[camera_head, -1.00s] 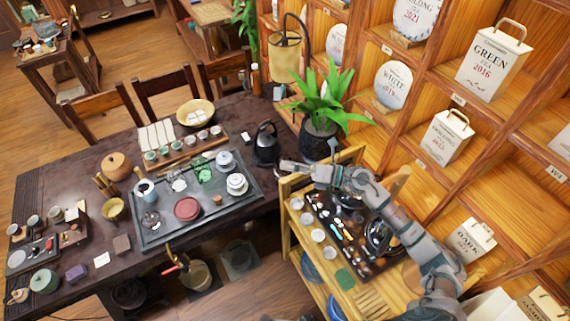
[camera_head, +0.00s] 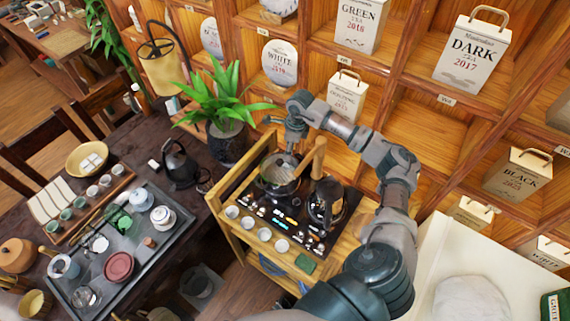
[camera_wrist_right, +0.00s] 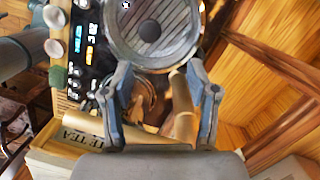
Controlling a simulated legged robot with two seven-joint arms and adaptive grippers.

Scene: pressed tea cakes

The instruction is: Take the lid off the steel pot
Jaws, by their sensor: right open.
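The steel pot (camera_head: 279,184) stands on the black cooktop on the wooden stand. Its round lid (camera_wrist_right: 172,45) with a dark knob (camera_wrist_right: 150,31) shows at the top of the right wrist view and appears to sit on the pot. A pale wooden handle (camera_wrist_right: 183,108) is beside the pot, between my fingers in that view. My right gripper (camera_head: 288,151) is above the pot in the head view and partly hides the lid. The wrist view shows its fingers (camera_wrist_right: 160,92) apart and empty, with the knob beyond the tips. My left gripper is not in view.
A glass kettle (camera_head: 327,207) stands close to the pot's right on the cooktop (camera_head: 290,234). Several small white cups line the stand's front edge. Shelves (camera_head: 430,130) with tea boxes rise behind. A plant (camera_head: 226,110) and dark kettle (camera_head: 180,165) stand left.

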